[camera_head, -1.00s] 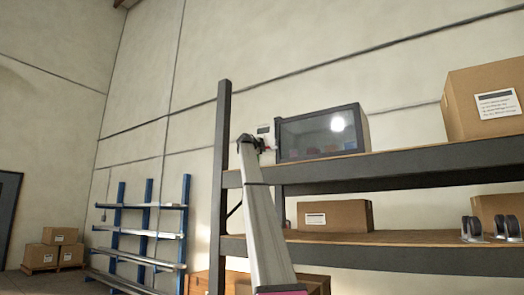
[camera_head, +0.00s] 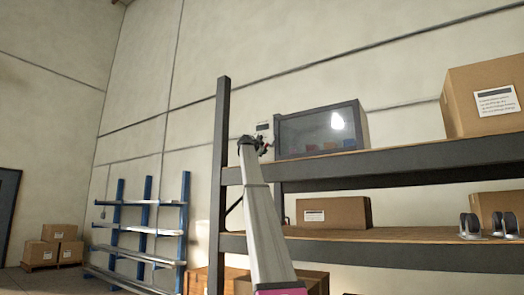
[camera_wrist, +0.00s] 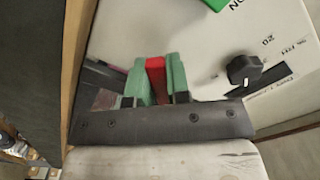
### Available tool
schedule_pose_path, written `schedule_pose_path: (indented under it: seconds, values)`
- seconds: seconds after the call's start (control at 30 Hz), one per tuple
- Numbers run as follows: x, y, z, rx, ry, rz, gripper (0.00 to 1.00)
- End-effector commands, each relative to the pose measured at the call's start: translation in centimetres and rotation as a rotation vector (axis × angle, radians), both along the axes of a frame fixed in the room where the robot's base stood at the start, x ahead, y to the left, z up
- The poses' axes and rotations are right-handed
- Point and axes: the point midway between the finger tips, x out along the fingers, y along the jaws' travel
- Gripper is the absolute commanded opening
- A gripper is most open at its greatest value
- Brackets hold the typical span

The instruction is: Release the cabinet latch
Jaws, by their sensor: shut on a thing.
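The cabinet (camera_head: 368,127) is a grey box with a large glass front, standing on the upper shelf board. Small coloured items show dimly behind the glass. My gripper (camera_head: 264,146) is at the cabinet's left side, in front of a pale panel (camera_head: 264,127). In the wrist view, the green fingers of my gripper (camera_wrist: 155,82) are shut on a red piece (camera_wrist: 156,66), which appears to be the latch. Its lower part is hidden between the fingers. The pale panel (camera_wrist: 205,50) carries a black knob (camera_wrist: 243,69) to the right of the fingers.
A dark shelf upright (camera_head: 222,125) stands close to the left of my gripper. Cardboard boxes stand at right on the upper shelf (camera_head: 483,102) and below the cabinet (camera_head: 345,213). Casters (camera_head: 470,226) sit on the lower shelf. A blue rack (camera_head: 148,233) stands far left.

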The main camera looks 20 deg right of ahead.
Motion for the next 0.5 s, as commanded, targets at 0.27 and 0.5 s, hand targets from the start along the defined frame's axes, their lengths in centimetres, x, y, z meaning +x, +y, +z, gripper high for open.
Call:
schedule_pose_path:
  seconds: [0.27, 0.5]
  values:
    - [-0.8, -0.4, -0.9, -0.156, 0.206, 0.001, 0.0]
    - [-1.4, -1.0, -1.3, -0.29, 0.38, 0.001, 0.0]
